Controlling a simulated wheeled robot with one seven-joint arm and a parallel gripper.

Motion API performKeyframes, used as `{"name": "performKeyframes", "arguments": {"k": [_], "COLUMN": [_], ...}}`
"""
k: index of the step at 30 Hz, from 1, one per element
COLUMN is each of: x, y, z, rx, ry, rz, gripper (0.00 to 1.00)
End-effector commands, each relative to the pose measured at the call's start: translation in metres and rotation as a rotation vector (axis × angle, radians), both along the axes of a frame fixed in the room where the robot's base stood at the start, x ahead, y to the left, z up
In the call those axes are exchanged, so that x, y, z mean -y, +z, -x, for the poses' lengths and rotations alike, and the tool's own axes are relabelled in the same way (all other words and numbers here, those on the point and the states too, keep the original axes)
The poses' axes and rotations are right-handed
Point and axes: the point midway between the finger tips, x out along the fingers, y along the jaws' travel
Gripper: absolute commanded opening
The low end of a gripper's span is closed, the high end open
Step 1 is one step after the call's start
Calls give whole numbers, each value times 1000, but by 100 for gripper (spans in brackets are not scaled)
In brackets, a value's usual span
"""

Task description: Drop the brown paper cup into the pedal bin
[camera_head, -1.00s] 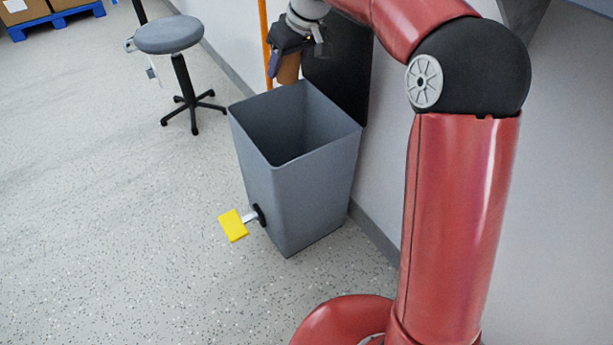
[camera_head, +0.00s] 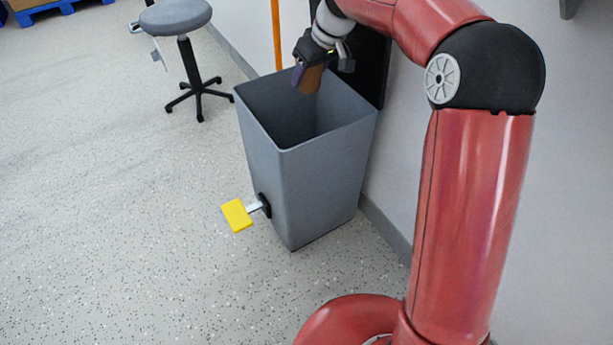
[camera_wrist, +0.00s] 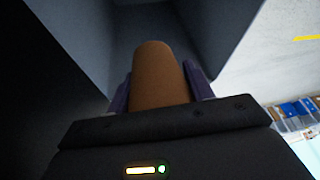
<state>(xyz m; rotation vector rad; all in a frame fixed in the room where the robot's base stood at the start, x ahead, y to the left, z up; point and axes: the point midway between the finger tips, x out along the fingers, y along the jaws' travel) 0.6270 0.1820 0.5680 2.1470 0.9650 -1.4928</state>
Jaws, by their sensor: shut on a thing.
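The brown paper cup (camera_head: 311,79) is between the fingers of my gripper (camera_head: 303,77), over the far part of the pedal bin's opening. In the wrist view the cup (camera_wrist: 157,75) sits between the two purple-grey fingers of my gripper (camera_wrist: 160,92), with the bin's dark inner walls (camera_wrist: 110,40) around and beyond it. The pedal bin (camera_head: 305,190) is grey and stands upright on the floor by the wall. Its black lid (camera_head: 372,70) is up against the wall, partly hidden by my arm. Its yellow pedal (camera_head: 237,215) sticks out at the lower left.
A grey stool (camera_head: 175,17) on a black wheeled base stands behind and left of the bin. An orange pole (camera_head: 277,35) rises behind the bin. A blue pallet (camera_head: 45,10) is at the far left. The speckled floor left of the bin is clear.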

Motion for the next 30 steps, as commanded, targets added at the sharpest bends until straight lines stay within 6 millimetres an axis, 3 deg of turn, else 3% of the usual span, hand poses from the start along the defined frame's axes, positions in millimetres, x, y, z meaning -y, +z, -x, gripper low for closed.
{"name": "performKeyframes", "arguments": {"k": [8,9,14,23,30], "x": [0,0,0,0,0], "y": [-2,-2,-2,1,33], "z": [0,0,0,0,0], "rx": [0,0,0,0,0], "ry": [0,0,0,0,0], "rz": [0,0,0,0,0], "gripper": [31,57,77,77,77]}}
